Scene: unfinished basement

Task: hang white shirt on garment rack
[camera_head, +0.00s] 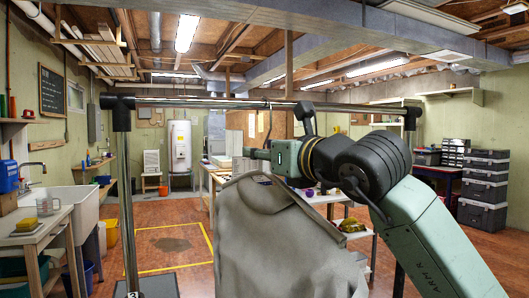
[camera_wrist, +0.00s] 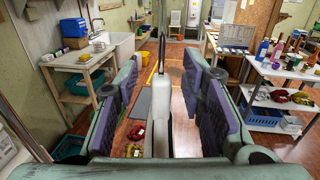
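The white shirt (camera_head: 275,235), looking pale grey, hangs upright in the middle of the head view, below my gripper (camera_head: 262,153). Its collar shows near the top; the lower hem is out of frame. The garment rack (camera_head: 127,190) has a metal top bar and dark corner joints; my arm crosses in front of its right side. In the wrist view the fingers of my gripper (camera_wrist: 160,90) stand wide apart. A pale upright strip (camera_wrist: 162,115), possibly the shirt edge-on, shows between them with a dark thin piece above it. Gaps show on both sides. Hanger contact with the bar is unclear.
A sink (camera_head: 85,205) and a small table (camera_head: 35,225) stand at the left. A cluttered white table (camera_wrist: 285,70) stands to the right in the wrist view. Black cases (camera_head: 485,185) are stacked at the far right. Floor behind the rack's left part is clear.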

